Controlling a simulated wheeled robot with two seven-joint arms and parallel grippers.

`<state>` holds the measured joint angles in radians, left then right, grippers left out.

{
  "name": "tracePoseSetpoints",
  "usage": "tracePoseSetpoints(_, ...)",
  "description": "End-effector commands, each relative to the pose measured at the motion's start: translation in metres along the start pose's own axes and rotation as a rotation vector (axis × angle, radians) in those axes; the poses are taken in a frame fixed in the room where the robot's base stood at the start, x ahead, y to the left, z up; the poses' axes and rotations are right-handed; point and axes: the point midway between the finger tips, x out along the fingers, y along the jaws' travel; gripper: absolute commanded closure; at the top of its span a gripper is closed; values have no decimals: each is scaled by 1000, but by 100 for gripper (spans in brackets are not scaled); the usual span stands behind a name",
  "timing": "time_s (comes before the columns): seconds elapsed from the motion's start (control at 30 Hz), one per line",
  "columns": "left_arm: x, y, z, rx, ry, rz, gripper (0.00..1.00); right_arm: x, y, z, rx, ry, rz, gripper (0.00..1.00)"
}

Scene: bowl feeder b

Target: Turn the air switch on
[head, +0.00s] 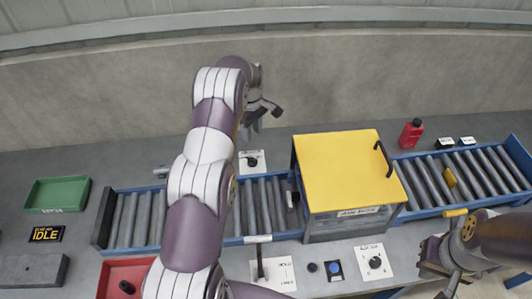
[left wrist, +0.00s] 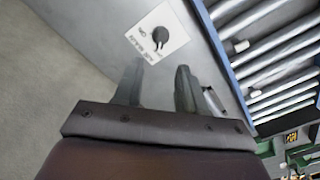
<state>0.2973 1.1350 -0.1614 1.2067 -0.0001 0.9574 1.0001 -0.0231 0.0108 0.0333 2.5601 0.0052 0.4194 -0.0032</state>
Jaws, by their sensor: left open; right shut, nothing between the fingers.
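A black rotary knob on a white labelled plate (head: 252,161) sits on the grey table behind the conveyor. In the left wrist view the knob (left wrist: 160,34) shows on its plate, whose small lettering seems to include "AIR"; its setting is hard to read. My left gripper (head: 267,117) is above and behind this plate, apart from it. Its two fingers (left wrist: 157,76) are spread and empty, pointing toward the plate. A second black knob on a white plate (head: 375,262) is at the front right; its label is too small to read. My right gripper (head: 437,275) is shut and empty, right of that plate.
A yellow-lidded box (head: 341,168) with a handle straddles the blue roller conveyor (head: 127,218). A lever stands on a white plate (head: 282,275) in front. A blue button (head: 334,271), a red bottle (head: 411,134), a green tray (head: 57,194) and an "IDLE" display (head: 46,234) surround it.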

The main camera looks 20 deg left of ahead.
Motion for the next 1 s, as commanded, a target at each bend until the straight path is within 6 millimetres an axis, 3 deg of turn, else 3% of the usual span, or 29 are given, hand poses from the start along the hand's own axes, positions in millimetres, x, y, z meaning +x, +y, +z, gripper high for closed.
tracePoseSetpoints(0.13, 10, -1, 1, -41, -3, -5, 60, 10, 0, 1, 0, 0, 0, 100)
tracePoseSetpoints(0.27, 39, -1, 1, -41, -3, -5, 60, 39, 0, 4, 0, 0, 0, 100)
tracePoseSetpoints(0.5, 82, -2, 2, -39, -5, -7, 60, 15, 0, 2, 0, 1, 0, 100)
tracePoseSetpoints(0.7, 115, -2, 2, -39, -3, -4, 60, 8, 0, 1, 0, 0, 0, 100)
tracePoseSetpoints(1.0, 127, -1, 1, -38, -2, -3, 60, 8, 0, 1, 0, 0, 0, 100)
